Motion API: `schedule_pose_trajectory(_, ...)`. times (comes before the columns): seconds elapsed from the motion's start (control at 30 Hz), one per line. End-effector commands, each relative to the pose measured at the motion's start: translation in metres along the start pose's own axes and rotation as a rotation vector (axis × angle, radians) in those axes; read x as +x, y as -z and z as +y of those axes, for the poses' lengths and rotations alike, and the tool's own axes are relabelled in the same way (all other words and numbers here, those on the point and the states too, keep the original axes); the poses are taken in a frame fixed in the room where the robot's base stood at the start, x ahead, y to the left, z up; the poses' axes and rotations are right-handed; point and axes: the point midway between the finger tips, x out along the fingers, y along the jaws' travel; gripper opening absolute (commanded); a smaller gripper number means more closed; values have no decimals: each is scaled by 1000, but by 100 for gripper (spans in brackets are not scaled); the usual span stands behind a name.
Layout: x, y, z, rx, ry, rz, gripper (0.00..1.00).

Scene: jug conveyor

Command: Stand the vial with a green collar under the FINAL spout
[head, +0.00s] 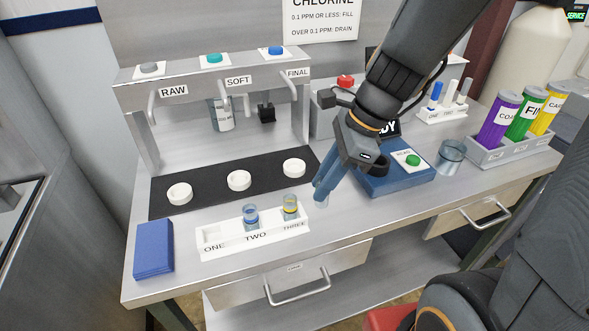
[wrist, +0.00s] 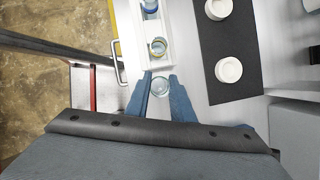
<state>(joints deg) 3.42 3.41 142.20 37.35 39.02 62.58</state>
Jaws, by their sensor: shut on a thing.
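My gripper (head: 326,190) points down just right of the white rack's THREE end. In the wrist view its blue fingers (wrist: 160,98) are shut on a clear glass vial (wrist: 160,86). The fingers hide most of this vial, and I cannot make out its collar colour. The FINAL spout (head: 290,86) is the rightmost of three on the steel dispenser, under a blue button. A round white holder (head: 294,167) lies on the black mat below it and looks empty. My gripper is to the right of and nearer than that holder.
The white rack (head: 228,243) has slot ONE empty, a blue-collared vial (head: 251,216) in TWO and a yellow-collared vial (head: 290,207) in THREE. Two more white holders lie on the black mat (head: 215,190). A blue box with a green button (head: 412,160) stands right of my gripper.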

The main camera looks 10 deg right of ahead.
Motion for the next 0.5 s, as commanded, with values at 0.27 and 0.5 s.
schedule_pose_trajectory(0.27,6,-5,-15,81,24,1,0)
schedule_pose_trajectory(0.5,13,-22,-70,78,24,1,0)
